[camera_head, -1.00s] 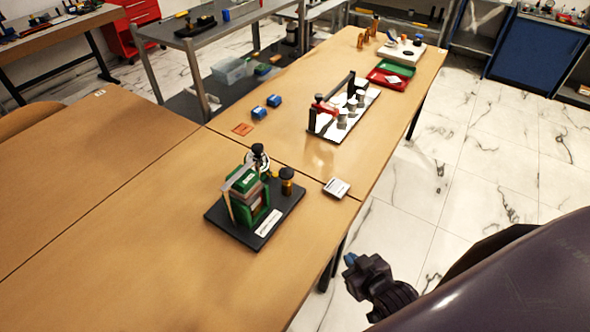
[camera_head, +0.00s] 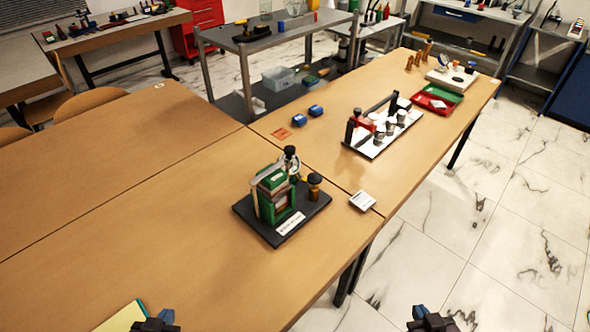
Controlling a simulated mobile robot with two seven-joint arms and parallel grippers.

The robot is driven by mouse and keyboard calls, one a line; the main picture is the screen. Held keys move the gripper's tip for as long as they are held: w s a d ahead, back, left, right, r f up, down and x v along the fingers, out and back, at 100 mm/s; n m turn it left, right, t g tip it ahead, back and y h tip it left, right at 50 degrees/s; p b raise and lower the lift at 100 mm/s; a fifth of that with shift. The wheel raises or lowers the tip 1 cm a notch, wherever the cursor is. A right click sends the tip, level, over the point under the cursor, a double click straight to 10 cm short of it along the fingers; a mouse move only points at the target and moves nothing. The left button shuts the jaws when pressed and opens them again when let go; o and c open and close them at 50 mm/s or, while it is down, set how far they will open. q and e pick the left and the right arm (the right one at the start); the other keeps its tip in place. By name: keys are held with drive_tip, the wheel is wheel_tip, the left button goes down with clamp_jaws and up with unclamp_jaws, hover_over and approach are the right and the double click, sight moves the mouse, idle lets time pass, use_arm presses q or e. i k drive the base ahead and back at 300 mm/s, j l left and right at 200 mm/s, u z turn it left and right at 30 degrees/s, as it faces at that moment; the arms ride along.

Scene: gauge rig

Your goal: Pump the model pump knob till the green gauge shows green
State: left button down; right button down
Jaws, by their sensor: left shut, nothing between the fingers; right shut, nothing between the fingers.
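The pump model stands on the table on a dark base plate (camera_head: 248,212). It has a green frame (camera_head: 268,208) and a white label at its front edge. A short brass post with a black knob (camera_head: 314,179) stands at its right. A round, pale gauge (camera_head: 291,165) with a black top is behind the green frame, partly hidden; its reading is too small to tell. My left gripper (camera_head: 157,318) is shut and empty at the bottom edge, left of the pump. My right gripper (camera_head: 424,313) is shut and empty at bottom right, over the floor beyond the table edge. Both are apart from the pump.
A white card (camera_head: 362,201) lies right of the pump near the table edge. A yellow-green sheet (camera_head: 122,317) lies beside my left gripper. Farther back are blue blocks (camera_head: 315,110), a rack on a white plate (camera_head: 372,149) and red and green trays (camera_head: 432,104). The table's left half is clear.

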sight(315, 178)
drive_tip(key=i+l, duration=0.1)
drive_tip(key=l, duration=0.55)
drive_tip(key=i+l, duration=0.1)
drive_tip(key=l, duration=0.6)
drive_tip(key=i+l, duration=0.1)
drive_tip(key=l, duration=0.55)
drive_tip(key=u, duration=1.95)
